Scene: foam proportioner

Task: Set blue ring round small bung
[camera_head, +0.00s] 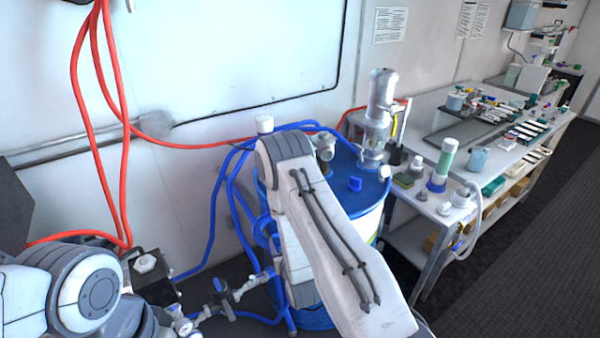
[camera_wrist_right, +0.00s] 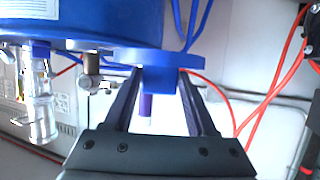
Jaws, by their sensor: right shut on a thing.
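My right gripper (camera_wrist_right: 160,84) shows in the right wrist view, where the scene is upside down. It is shut on a blue block-like part that joins a flat blue disc edge, which looks like the blue ring (camera_wrist_right: 158,78). The drum top (camera_head: 340,200) shows there with a small blue cap (camera_head: 355,184), and I cannot tell whether that is the small bung. My left gripper is not visible.
Red hoses (camera_head: 85,110) hang at the left. A crowded bench (camera_head: 440,205) stands to the right.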

